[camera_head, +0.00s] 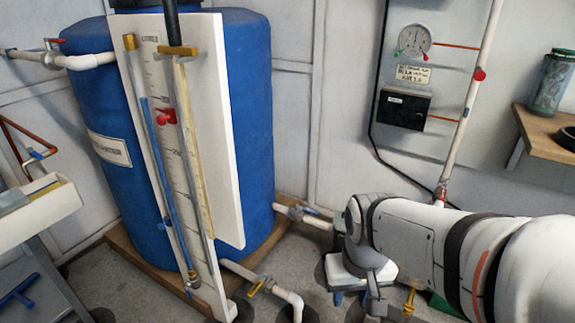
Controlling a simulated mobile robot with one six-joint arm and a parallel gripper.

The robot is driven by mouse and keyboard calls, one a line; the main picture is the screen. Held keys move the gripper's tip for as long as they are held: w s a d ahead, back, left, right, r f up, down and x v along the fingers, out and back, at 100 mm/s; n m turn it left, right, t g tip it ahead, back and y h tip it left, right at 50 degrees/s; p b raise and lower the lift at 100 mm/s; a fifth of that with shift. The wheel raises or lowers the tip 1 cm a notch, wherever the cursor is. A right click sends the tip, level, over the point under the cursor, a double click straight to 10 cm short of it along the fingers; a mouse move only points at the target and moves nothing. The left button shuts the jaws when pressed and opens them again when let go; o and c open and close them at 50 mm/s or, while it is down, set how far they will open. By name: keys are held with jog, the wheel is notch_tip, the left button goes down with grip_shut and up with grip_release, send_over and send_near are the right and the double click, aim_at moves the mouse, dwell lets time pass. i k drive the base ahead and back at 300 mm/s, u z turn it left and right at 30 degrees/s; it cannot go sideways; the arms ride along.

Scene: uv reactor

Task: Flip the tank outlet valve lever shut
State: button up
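The blue tank (250,120) stands on a wooden base at left centre. A white pipe leaves its lower right side through a metal valve (295,212) with a small bluish lever that looks roughly in line with the pipe. A second, lower pipe at the tank's foot has a valve with a yellow lever (258,287). No label shows which of these is the outlet. My arm comes in from the right and its wrist stands just right of the metal valve, covering the pipe's far end. My gripper seems to point down below the wrist; its fingers cannot be made out.
A white level board (225,170) with scale and tubes fronts the tank. An upper-left inlet pipe (92,61) has a red-handled valve (55,41). A wooden shelf (550,140) with a jar (552,83) is at right. Floor right of the tank base is partly clear.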

aim_at(304, 210)
jog(key=u, duration=0.05)
jog(key=i, duration=0.95)
jog(key=z, duration=0.05)
